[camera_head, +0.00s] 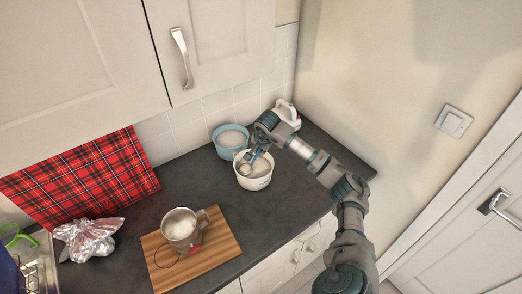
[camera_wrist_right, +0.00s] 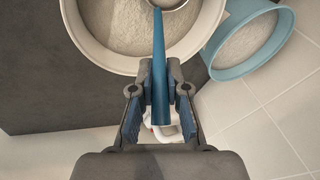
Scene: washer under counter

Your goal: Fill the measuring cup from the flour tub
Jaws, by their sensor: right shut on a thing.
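My right gripper (camera_head: 258,150) is shut on the blue handle of a scoop (camera_wrist_right: 160,62). It is above the white tub of pale flour (camera_head: 262,183) at the back of the counter. The scoop's round metal bowl (camera_head: 245,170) is over or in the tub's left part; I cannot tell how deep. In the wrist view the bowl is mostly cut off at the top edge, above the tub (camera_wrist_right: 88,52). A metal measuring cup with a side handle (camera_head: 181,243) stands upright on a wooden board, with white content inside. My left gripper is not in view.
A blue tub of white powder (camera_head: 225,151) stands behind the white tub. A white object (camera_head: 287,112) is by the back corner. The wooden board (camera_head: 215,255) lies in front. A foil-like bag (camera_head: 88,240) and red tartan cloth (camera_head: 85,180) are left. Counter between is clear.

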